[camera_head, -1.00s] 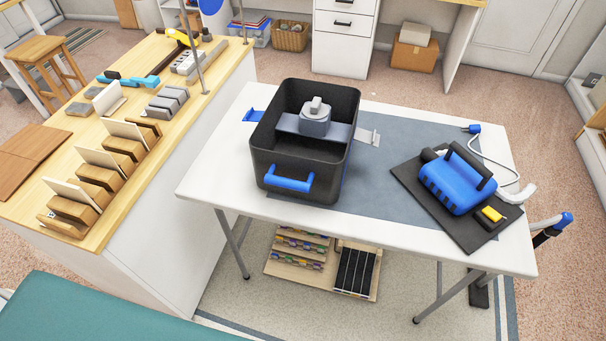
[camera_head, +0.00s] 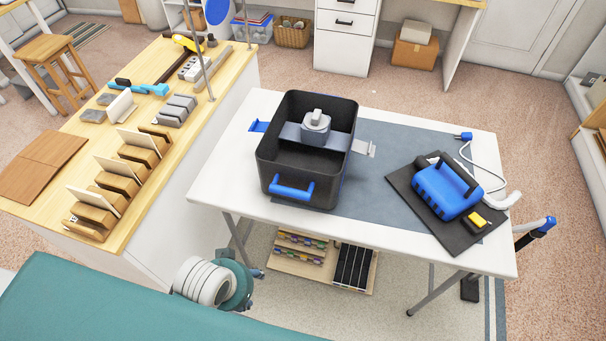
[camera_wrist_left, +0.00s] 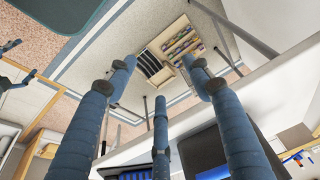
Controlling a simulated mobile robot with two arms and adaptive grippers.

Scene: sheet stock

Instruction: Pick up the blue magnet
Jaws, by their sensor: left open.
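I cannot tell for sure which blue thing is the magnet. A small blue piece (camera_head: 259,126) shows on the white table against the left side of a black bin (camera_head: 333,185). My left gripper (camera_head: 255,286) is low at the bottom of the head view, in front of the white table and below its top, apart from everything on it. In the left wrist view my left gripper (camera_wrist_left: 158,80) has its three blue-grey fingers spread, with nothing between them. My right gripper does not show clearly in either view.
The white table (camera_head: 225,190) also bears a blue toolbox-like device (camera_head: 440,192) on a dark mat (camera_head: 410,205). A wooden bench (camera_head: 95,148) with blocks and tools stands at left. A rack (camera_head: 302,258) is under the table. A teal surface (camera_head: 90,300) is at the lower left.

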